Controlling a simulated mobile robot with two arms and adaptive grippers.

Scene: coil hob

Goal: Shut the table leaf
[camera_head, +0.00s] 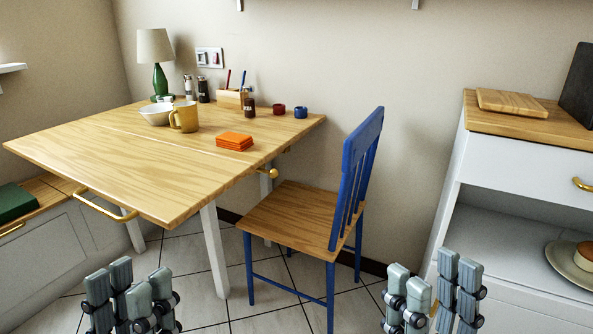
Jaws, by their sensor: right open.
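The wooden table (190,122) stands against the wall. Its leaf (120,160) is the front part of the top, raised and level with the rest. A faint seam runs across the top behind it. A brass handle (103,207) is on the leaf's front edge at the left. A brass knob (272,173) shows under the top at the right. My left gripper (131,292) is at the bottom left, in front of and apart from the leaf; its finger gap is unclear. My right gripper (433,290) is open and empty at the bottom right, away from the table.
A blue chair (345,190) with a wooden seat stands at the table's right. A bowl (155,115), yellow mug (186,117), orange stack (234,141) and lamp (156,60) are on the top. A white cabinet (520,180) is at right, a low bench (60,250) at left.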

